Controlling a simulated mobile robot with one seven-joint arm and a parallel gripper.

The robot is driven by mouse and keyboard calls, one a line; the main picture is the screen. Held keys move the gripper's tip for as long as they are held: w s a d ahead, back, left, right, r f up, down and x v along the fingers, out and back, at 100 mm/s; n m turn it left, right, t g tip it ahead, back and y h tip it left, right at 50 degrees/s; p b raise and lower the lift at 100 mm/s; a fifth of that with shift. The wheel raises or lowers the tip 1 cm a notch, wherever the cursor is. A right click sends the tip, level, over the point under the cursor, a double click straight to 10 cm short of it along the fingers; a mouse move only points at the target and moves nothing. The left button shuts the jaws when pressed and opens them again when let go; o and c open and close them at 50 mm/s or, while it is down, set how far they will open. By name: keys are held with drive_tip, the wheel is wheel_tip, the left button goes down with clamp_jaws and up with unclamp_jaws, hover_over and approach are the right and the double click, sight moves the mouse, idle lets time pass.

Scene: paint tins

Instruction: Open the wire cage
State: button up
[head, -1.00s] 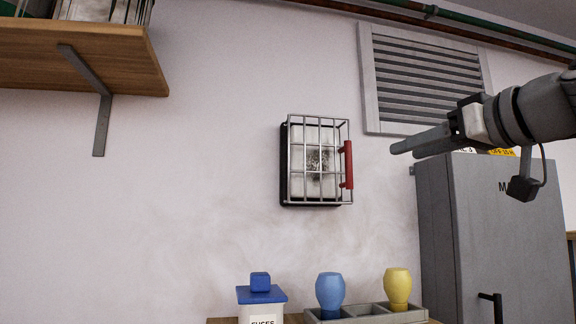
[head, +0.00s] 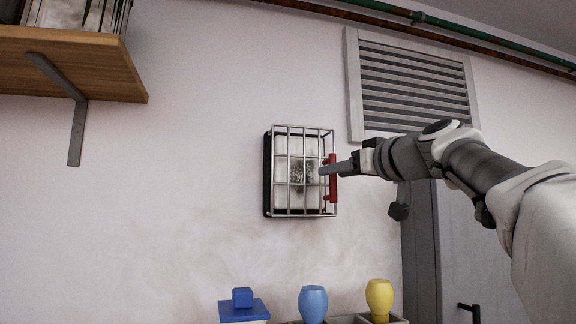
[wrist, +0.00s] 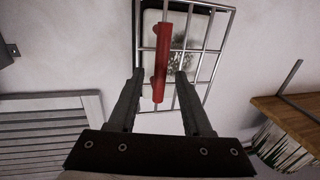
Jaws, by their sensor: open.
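The wire cage (head: 299,204) is shut over a pale, soot-marked box on the wall, mid-picture in the head view. Its red handle (head: 332,190) runs upright along the right side. In the wrist view the cage (wrist: 212,50) and red handle (wrist: 163,50) are at the top centre. My gripper (head: 325,170) is at the handle in the head view. In the wrist view my gripper (wrist: 158,75) is open, with one finger on each side of the handle's lower end and gaps visible. I cannot tell whether a finger touches it.
A slatted vent (head: 415,85) is on the wall at upper right, above a grey cabinet (head: 420,250). A wooden shelf (head: 70,65) juts out at upper left. A blue-lidded container (head: 243,311), a blue knob-shaped piece (head: 313,303) and a yellow one (head: 379,297) stand below.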

drive_tip(key=shift+x, duration=1.15)
clamp_jaws()
idle(0.6)
